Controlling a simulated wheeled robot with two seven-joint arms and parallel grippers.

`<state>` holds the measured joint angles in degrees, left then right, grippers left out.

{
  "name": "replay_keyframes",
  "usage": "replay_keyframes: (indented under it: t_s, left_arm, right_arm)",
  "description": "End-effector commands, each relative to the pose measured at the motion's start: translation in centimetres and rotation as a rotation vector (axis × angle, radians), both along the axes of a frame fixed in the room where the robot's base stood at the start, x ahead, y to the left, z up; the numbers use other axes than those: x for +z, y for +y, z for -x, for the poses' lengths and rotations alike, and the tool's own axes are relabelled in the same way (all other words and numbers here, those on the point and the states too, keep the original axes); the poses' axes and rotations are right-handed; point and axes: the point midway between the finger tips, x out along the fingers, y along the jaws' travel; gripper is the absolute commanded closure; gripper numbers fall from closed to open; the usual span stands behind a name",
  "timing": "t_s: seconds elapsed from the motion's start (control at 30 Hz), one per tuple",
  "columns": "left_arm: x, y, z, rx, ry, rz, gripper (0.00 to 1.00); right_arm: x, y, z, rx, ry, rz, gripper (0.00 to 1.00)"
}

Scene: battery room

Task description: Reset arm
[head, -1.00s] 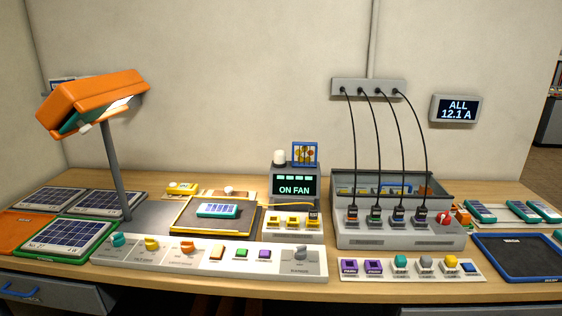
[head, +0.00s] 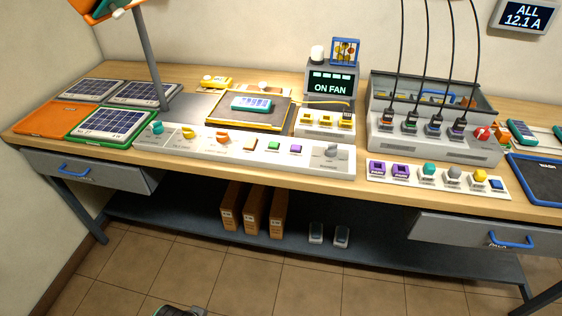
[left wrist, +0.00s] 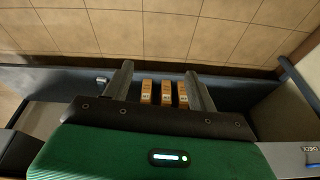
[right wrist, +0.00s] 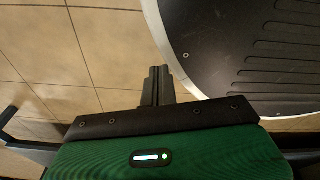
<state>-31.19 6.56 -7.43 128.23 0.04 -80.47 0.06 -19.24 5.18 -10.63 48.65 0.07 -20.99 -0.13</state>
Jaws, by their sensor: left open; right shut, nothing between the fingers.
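My left gripper (left wrist: 158,70) shows in the left wrist view with its two fingers spread apart and nothing between them. Beyond its fingers are orange-brown boxes on the low shelf. My right gripper (right wrist: 160,70) shows in the right wrist view with its fingers together and empty, above the tiled floor. Neither gripper can be made out clearly in the head view; only a small dark piece shows at its bottom edge. Both grippers are clear of the workbench (head: 330,185) objects.
The bench carries a switch panel (head: 260,152), a dark mat (head: 225,122) with a teal module, a charger (head: 440,142) with cables, and solar panels (head: 110,121). Below are drawers (head: 90,171), boxes (head: 254,210) on a shelf, and open tiled floor (head: 270,290).

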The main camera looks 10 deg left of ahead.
Motion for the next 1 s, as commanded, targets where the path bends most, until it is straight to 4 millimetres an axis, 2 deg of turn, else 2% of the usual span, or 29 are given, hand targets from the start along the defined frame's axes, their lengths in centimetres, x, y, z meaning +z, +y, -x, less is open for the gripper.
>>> replay_keyframes:
  t_s: [0.17,0.27,0.47,0.7,0.9,1.0]
  left_arm:
    - [-5.8,-0.2,-0.4,-0.004,0.027,-0.002,0.42]
    - [-10.1,-0.2,-0.2,-0.007,0.044,-0.004,0.42]
    - [-18.7,0.1,1.8,-0.014,0.075,-0.007,0.42]
    - [-27.4,0.8,6.6,-0.023,0.115,-0.012,0.42]
    - [-33.1,1.8,12.4,-0.03,0.148,-0.016,0.42]
    - [-35.1,2.4,15.4,-0.034,0.163,-0.018,0.42]
  right_arm:
    - [0.3,-0.1,0.9,0.001,0.009,0.001,1.0]
    - [0.4,-0.1,1.5,0.001,0.015,0.001,1.0]
    - [0.7,0.1,2.5,0.001,0.021,-0.003,1.0]
    - [1.0,0.4,3.4,0.002,0.027,-0.006,1.0]
    - [1.4,0.1,3.8,0.004,0.025,-0.005,1.0]
    - [1.5,-0.2,4.3,0.006,0.028,-0.003,1.0]
